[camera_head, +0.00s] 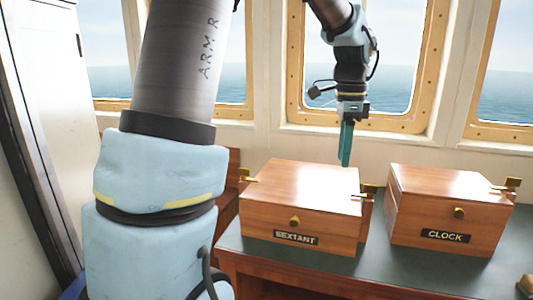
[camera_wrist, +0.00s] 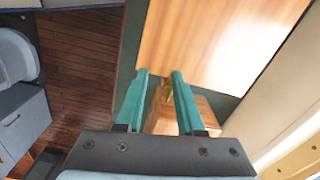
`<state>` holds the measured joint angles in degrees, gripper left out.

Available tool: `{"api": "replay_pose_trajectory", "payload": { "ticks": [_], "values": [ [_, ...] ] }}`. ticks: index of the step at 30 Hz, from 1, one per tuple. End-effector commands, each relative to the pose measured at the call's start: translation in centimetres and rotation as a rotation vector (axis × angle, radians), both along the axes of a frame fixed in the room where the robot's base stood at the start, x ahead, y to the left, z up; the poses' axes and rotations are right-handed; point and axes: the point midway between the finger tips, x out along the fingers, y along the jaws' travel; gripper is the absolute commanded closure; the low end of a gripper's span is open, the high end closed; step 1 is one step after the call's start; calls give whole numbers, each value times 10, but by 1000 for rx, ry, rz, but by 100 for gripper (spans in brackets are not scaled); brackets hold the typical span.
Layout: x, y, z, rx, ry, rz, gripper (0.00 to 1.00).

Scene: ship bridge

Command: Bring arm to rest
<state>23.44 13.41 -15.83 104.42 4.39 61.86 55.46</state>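My arm reaches down from the top of the head view, and my gripper (camera_head: 345,163) points downward with its teal fingers. It is just behind or above the back right corner of the closed wooden SEXTANT box (camera_head: 300,188); I cannot tell the exact gap. In the wrist view the two teal fingers of my gripper (camera_wrist: 160,72) are apart, with nothing held between them. A wooden box surface (camera_wrist: 210,40) lies beyond the fingertips, with a small brass piece (camera_wrist: 168,88) showing between the fingers.
A closed wooden CLOCK box (camera_head: 448,212) stands right of the SEXTANT box on a dark green-topped desk (camera_head: 345,262). Brass fittings stick out from both boxes' sides. Windows (camera_head: 410,60) line the wall behind. In the wrist view, open plank floor (camera_wrist: 85,60) lies at left.

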Motion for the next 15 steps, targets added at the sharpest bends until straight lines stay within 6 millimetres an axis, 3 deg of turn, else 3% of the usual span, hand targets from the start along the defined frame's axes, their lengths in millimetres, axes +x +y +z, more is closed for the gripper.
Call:
{"api": "replay_pose_trajectory", "payload": {
  "ticks": [8,11,15],
  "values": [
    [2,67,-38,-17,-19,380,63],
    [-2,103,-57,-29,-30,586,63],
    [-22,166,-89,-59,-48,968,63]
  ]
}}
